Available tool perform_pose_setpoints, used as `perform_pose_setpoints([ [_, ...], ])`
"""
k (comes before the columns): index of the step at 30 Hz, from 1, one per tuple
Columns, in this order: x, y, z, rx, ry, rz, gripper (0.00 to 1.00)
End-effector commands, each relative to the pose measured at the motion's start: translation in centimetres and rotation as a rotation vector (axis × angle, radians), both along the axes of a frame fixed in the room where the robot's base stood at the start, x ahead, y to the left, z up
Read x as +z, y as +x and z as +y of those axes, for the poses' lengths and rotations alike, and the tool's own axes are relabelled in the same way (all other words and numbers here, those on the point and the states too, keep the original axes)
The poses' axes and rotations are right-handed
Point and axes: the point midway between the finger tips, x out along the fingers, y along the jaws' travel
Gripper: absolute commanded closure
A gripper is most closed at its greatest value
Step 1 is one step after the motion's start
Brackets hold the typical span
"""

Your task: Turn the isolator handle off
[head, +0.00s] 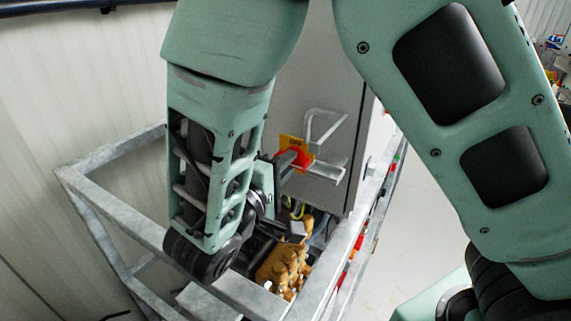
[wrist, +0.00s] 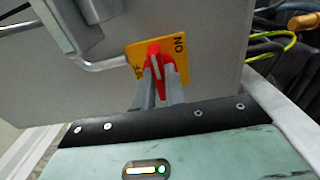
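The isolator handle (wrist: 155,52) is red, with a pale line along it, on a yellow plate (wrist: 179,45). The plate reads ON at upper right and part of OFF at left. In the wrist view the handle points roughly up, between the two words. My gripper (wrist: 158,74) has one grey finger on each side of the handle, close to it. Whether both fingers touch it is unclear. In the head view the yellow plate (head: 288,142) is on the grey cabinet, and my gripper (head: 287,160) reaches it from the left, partly hiding the handle.
The grey cabinet (head: 340,100) has a bent metal bar (head: 326,113) beside the plate. A galvanised frame (head: 110,152) surrounds the lower area. A brass-coloured pump part (head: 285,268) and cables (wrist: 275,42) lie below. A ribbed wall (head: 70,100) stands at left; open floor shows at right.

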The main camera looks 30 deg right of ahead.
Motion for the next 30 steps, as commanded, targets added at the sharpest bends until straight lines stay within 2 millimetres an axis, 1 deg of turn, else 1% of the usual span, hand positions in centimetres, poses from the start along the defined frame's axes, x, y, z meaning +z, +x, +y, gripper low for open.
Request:
perform_pose_setpoints([
  [8, 0.00, -0.01, 0.04, 0.000, -0.004, 0.008, 1.00],
  [14, 0.07, -0.03, 0.06, 0.000, -0.037, 0.057, 1.00],
  [20, 0.11, -0.05, 0.09, 0.001, -0.112, 0.169, 1.00],
  [30, 0.24, -0.06, 0.09, 0.001, -0.287, 0.433, 1.00],
])
